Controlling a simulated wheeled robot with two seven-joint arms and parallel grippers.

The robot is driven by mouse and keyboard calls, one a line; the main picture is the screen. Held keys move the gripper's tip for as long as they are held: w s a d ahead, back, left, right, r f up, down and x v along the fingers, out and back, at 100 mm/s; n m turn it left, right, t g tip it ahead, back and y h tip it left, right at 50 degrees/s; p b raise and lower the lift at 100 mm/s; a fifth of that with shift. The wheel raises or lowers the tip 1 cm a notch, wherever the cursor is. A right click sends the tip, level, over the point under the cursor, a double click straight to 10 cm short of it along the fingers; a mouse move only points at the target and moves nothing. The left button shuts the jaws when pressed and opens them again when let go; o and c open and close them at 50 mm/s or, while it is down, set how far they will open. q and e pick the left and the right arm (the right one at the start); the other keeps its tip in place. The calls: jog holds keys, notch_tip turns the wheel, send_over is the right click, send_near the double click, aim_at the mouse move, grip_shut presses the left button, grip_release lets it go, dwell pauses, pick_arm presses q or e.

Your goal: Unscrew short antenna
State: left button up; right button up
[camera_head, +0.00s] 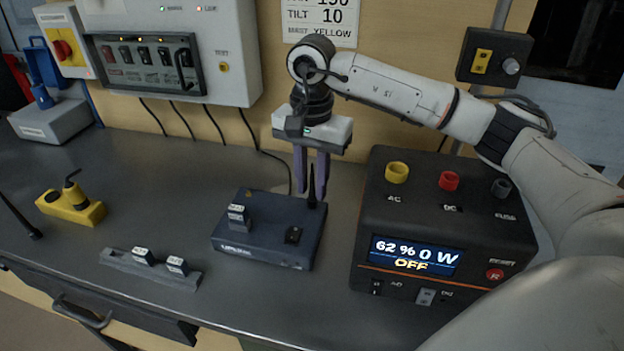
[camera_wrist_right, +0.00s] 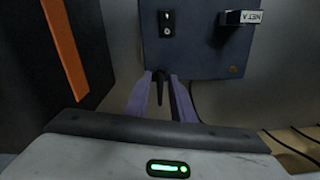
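A short black antenna (camera_head: 312,188) stands upright on the back right corner of a dark blue router box (camera_head: 262,255). My right gripper (camera_head: 311,186) points down over that corner, its two purple fingers on either side of the antenna. In the right wrist view the antenna (camera_wrist_right: 159,90) shows between the fingers (camera_wrist_right: 160,78), with a gap on each side, so the gripper is open. The fingers partly hide the antenna's upper part in the head view. My left gripper is not in view.
A black power station (camera_head: 455,225) stands close to the right of the box. A strip with two small modules (camera_head: 150,272) lies at front left. A yellow device (camera_head: 70,206) and a black rod (camera_head: 18,216) are further left. A switch panel (camera_head: 150,65) hangs behind.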

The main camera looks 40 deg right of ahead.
grip_shut()
jog(key=n, duration=0.3)
jog(key=shift+b, duration=0.35)
jog(key=shift+n, duration=0.5)
jog(key=n, duration=0.3)
jog(key=shift+b, duration=0.35)
jog(key=shift+n, duration=0.5)
jog(key=n, duration=0.3)
jog(key=shift+n, duration=0.5)
